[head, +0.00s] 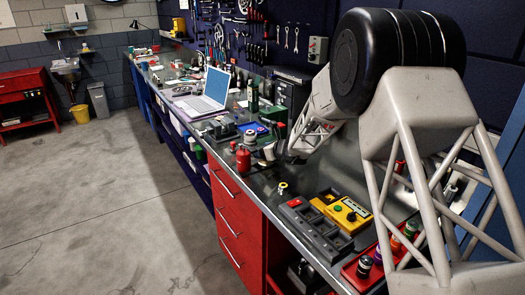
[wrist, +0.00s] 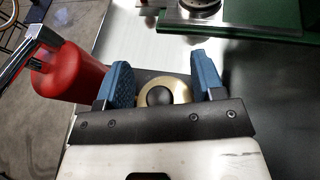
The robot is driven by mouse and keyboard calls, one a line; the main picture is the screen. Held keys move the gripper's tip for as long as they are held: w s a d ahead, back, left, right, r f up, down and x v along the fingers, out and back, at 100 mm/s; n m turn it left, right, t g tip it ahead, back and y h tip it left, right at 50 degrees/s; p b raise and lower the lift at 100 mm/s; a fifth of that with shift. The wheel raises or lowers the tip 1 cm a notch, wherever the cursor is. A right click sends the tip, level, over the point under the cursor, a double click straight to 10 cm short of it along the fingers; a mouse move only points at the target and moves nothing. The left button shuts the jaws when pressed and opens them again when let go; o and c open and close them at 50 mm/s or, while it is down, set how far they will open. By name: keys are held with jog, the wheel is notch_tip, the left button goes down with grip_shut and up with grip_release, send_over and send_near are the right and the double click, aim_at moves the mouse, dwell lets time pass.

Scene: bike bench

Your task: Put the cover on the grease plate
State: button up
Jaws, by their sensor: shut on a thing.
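My gripper (wrist: 163,82) has two blue-padded fingers shut on a round brass-coloured piece with a dark knob in its middle, which looks like the cover (wrist: 182,88). Dark grey material shows behind the cover between the fingers; I cannot tell whether it is part of the plate or whether the cover touches it. A round metal piece on a plate (wrist: 203,5) is cut off at the top of the wrist view; I cannot tell if this is the grease plate. In the head view my gripper (head: 284,154) is low over the bench, and its held piece is not clear.
A red can (wrist: 72,75) stands just left of my gripper; it also shows in the head view (head: 243,160). A green mat (wrist: 262,15) lies beyond. A yellow-black ring (head: 283,187), a yellow box (head: 348,214) and a laptop (head: 207,92) are on the bench. Bare metal lies right of my fingers.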

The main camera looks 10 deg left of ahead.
jog(key=o, duration=0.6)
jog(key=shift+f, duration=0.1)
jog(key=shift+s+d, duration=0.1)
jog(key=shift+d, duration=0.05)
jog(key=shift+v, duration=5.35)
